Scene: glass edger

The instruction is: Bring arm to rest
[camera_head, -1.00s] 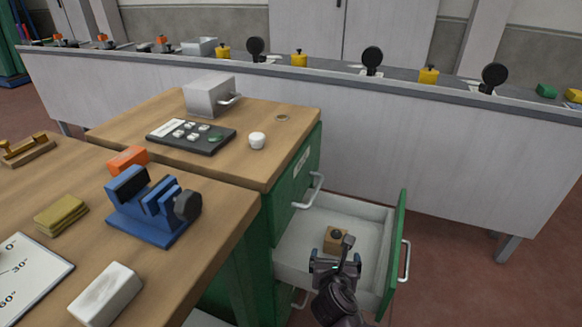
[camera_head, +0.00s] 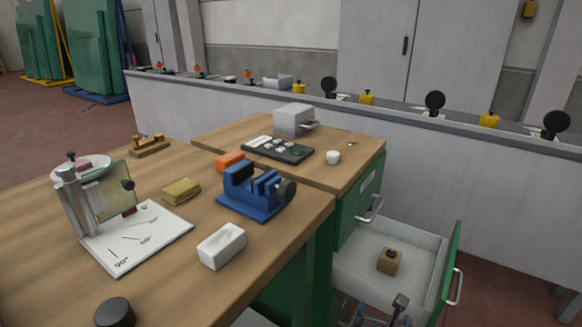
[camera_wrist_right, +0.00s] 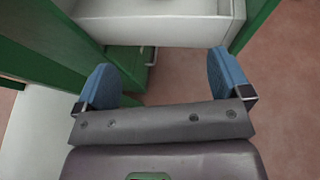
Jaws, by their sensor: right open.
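My right gripper (camera_head: 378,318) is at the bottom edge of the head view, below and in front of the open drawer (camera_head: 350,281). In the right wrist view its two blue fingers (camera_wrist_right: 160,82) stand wide apart with nothing between them. A small wooden block with a dark knob (camera_head: 389,261) sits inside the drawer, apart from the gripper. My left gripper is not in view.
The green cabinet (camera_head: 318,262) stands left of the gripper. The drawer's green front with its handle (camera_head: 455,286) juts out at right. Bare floor lies right of the drawer.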

